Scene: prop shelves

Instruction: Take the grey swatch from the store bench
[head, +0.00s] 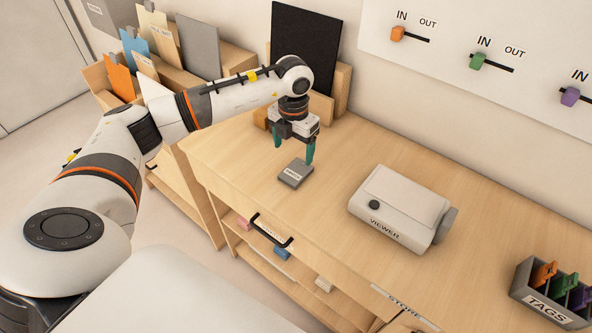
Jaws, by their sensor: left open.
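A small flat grey swatch (295,173) with a white label lies on the wooden store bench (340,240), left of the viewer. The label is too small to read. My left gripper (293,152) points down just above the swatch's far side. Its two teal fingers are apart with nothing between them. Whether a fingertip touches the swatch I cannot tell. My right gripper is not in view.
A white viewer (400,207) stands right of the swatch, with a dark tags holder (553,298) at the far right. A black board (305,48) stands behind my gripper. Racks with coloured cards (120,80) are at left. Sliders (478,61) line the wall panel.

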